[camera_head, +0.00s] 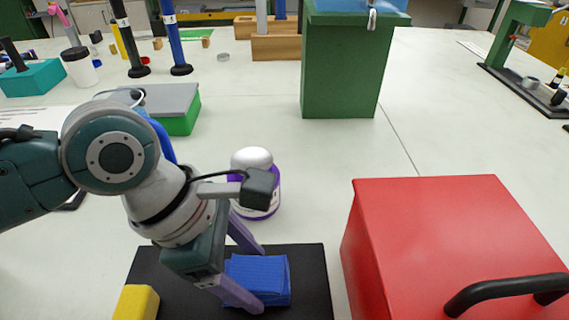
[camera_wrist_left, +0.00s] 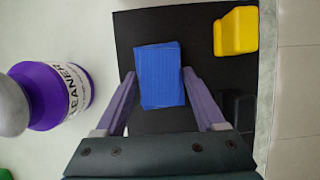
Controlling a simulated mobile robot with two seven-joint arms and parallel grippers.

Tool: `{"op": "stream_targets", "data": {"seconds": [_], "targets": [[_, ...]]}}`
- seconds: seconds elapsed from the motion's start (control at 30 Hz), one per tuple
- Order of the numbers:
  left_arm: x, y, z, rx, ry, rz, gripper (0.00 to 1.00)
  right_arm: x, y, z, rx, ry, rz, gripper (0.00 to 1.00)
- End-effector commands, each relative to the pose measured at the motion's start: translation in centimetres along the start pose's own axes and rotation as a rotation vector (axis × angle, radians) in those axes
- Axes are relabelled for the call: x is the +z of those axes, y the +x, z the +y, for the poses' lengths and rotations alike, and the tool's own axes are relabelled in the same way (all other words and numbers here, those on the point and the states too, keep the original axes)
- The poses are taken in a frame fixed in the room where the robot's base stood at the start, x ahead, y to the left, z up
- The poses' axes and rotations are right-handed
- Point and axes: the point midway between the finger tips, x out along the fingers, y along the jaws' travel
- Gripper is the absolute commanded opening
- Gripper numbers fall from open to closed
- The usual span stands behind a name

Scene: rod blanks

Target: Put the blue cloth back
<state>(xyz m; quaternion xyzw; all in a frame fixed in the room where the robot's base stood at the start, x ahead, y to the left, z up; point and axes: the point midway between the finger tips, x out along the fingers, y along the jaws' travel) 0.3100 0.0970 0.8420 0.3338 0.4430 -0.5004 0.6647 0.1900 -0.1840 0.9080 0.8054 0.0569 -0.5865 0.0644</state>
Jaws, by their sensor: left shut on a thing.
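The blue cloth (camera_head: 268,278), a small folded stack, is at the black mat (camera_head: 314,285) in front of me. My left gripper (camera_head: 256,281) reaches down over the mat and is shut on the cloth, with one purple finger on each side. In the left wrist view the cloth (camera_wrist_left: 158,75) sits between the two fingers, over the black mat (camera_wrist_left: 200,50). I cannot tell whether the cloth still touches the mat. My right gripper is not in view.
A yellow block (camera_head: 135,303) sits on the mat's left part. A purple and white cleaner bottle (camera_head: 262,195) stands just behind the mat. A red box (camera_head: 440,235) with a black handle is close on the right. A green box (camera_head: 342,75) stands farther back, with clear table before it.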

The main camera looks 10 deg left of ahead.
Motion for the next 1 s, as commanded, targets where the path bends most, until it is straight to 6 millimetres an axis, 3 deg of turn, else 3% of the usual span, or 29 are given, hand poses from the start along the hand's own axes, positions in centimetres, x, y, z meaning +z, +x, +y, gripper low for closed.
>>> {"op": "stream_targets", "data": {"seconds": [0.2, 0.23, 0.47, 0.77, 1.0], "targets": [[0.0, 0.1, 0.0, 0.000, -0.001, -0.001, 0.20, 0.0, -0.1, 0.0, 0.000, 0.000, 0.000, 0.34], [0.0, 0.1, 0.0, 0.000, -0.001, 0.000, 0.73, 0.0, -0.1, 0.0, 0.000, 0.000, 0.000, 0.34], [0.0, 0.1, 0.0, 0.000, 0.000, 0.000, 0.99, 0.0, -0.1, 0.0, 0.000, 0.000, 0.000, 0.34], [0.0, -0.1, 0.0, 0.001, 0.001, 0.001, 1.00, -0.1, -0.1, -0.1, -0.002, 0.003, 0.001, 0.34], [0.2, -4.5, 0.1, 0.002, 0.000, 0.000, 1.00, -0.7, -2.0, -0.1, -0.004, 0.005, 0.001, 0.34]]}}
